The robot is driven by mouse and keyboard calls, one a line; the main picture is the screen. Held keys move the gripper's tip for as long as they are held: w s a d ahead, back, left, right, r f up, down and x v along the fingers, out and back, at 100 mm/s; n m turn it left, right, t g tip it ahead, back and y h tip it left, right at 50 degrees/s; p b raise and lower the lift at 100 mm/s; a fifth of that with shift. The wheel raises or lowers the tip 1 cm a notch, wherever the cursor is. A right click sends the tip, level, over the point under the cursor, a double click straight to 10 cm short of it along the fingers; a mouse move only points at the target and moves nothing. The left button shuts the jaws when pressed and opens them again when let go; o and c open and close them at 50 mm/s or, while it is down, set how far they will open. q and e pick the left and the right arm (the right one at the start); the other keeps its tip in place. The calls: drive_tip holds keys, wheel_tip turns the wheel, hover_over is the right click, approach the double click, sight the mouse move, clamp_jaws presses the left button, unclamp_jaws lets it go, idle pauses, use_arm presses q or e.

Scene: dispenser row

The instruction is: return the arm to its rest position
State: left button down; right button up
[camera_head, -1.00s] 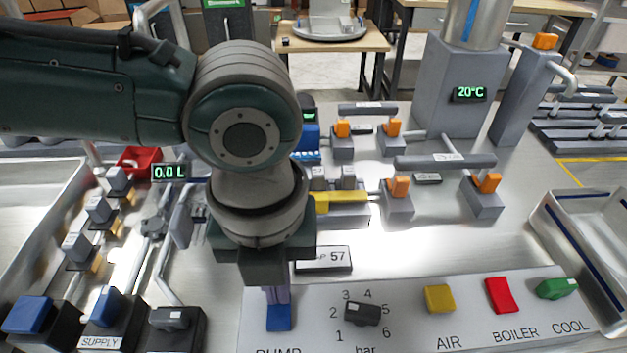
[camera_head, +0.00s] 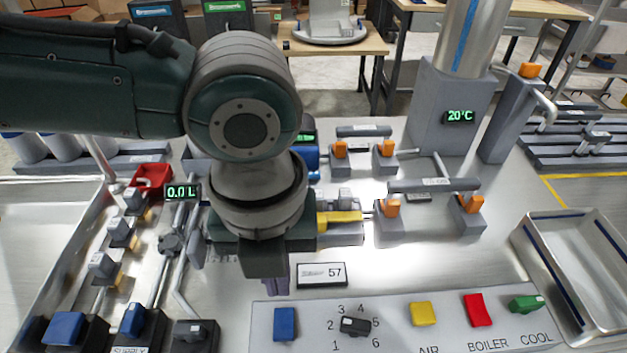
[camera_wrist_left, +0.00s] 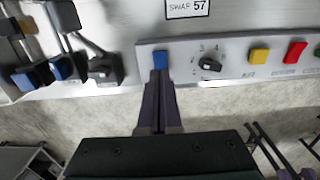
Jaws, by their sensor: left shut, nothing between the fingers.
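My left arm comes in from the left in the head view, and its wrist hangs down over the bench. My left gripper (camera_head: 279,286) is shut and empty, fingers pointing down, behind the blue pump switch (camera_head: 285,323) on the control panel (camera_head: 385,333). In the left wrist view the shut fingers (camera_wrist_left: 158,95) reach up the picture to just below the blue switch (camera_wrist_left: 160,59). They look apart from it in the head view; the gap's depth is hard to tell. My right gripper is in neither view.
The panel also has a black dial (camera_head: 355,326), a yellow switch (camera_head: 423,313), a red switch (camera_head: 478,309) and a green switch (camera_head: 526,304). Supply valves stand at left, orange-handled valves (camera_head: 391,205) behind. A metal tray (camera_head: 548,251) is at right. A small sign (camera_head: 322,274) stands beside the gripper.

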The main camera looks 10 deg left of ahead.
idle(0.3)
use_arm(q)
drive_tip(key=shift+s+d, duration=0.15)
drive_tip(key=s+d+r+n+h, duration=0.45)
drive_tip(key=s+d+n, duration=0.25)
drive_tip(key=d+n, duration=0.35)
drive_tip(key=s+a+r+n+t+y, duration=0.1)
drive_tip(key=s+a+n+t+y, duration=0.15)
drive_tip(key=a+n, duration=0.75)
drive_tip(key=s+a+n+t+y, duration=0.1)
drive_tip(key=s+a+n+y, duration=0.15)
drive_tip(key=a+n, duration=0.75)
wheel_tip(320, 180, up, 31)
drive_tip(key=p, duration=3.1)
drive_tip(key=shift+h, duration=0.35)
